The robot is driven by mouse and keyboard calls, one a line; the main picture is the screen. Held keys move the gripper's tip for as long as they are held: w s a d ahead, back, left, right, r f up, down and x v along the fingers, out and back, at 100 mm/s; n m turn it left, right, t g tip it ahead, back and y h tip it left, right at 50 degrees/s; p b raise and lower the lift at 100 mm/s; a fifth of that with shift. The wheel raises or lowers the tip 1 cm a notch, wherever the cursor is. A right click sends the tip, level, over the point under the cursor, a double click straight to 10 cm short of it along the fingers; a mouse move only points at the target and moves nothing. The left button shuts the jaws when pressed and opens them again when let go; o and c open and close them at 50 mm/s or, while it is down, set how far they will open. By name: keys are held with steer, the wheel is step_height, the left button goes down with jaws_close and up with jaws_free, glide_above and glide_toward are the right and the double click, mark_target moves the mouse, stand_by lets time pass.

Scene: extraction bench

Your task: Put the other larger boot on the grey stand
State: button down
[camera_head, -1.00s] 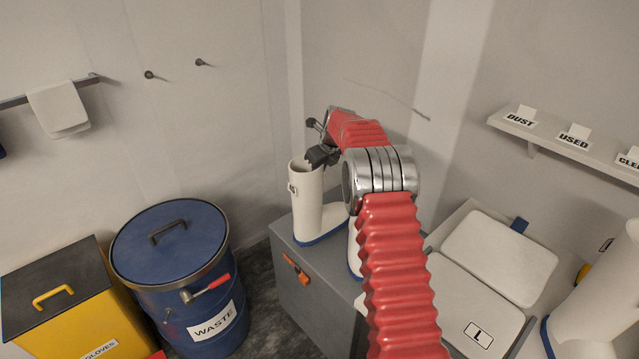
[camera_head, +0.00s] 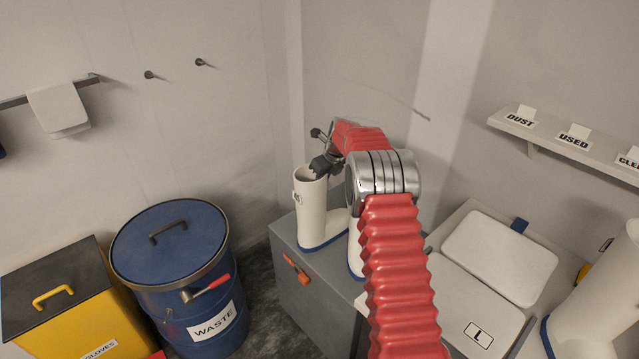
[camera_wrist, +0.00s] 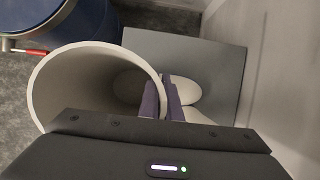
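A white boot (camera_head: 311,212) with a blue sole is upright at the left part of the grey stand (camera_head: 310,290). Its sole is on the stand's top or just above it; I cannot tell which. My gripper (camera_head: 322,167) is at the boot's upper rim. In the wrist view, the purple fingers (camera_wrist: 162,100) are closed together on the right side of the boot's round rim (camera_wrist: 50,75). A second white boot (camera_head: 355,258) stands on the stand, mostly hidden behind my arm.
An orange latch (camera_head: 297,270) is on the stand's front. Left stand a blue waste drum (camera_head: 170,270) and a yellow glove bin (camera_head: 60,310). The wall is close behind the stand.

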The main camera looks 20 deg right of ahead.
steer(key=shift+r, duration=0.1)
steer(key=c, duration=2)
jaws_free()
steer(key=v, duration=1.1)
steer(key=shift+s+r, duration=0.1)
steer(key=shift+r, duration=0.15)
steer(key=shift+s+r, duration=0.1)
steer(key=shift+r, duration=0.05)
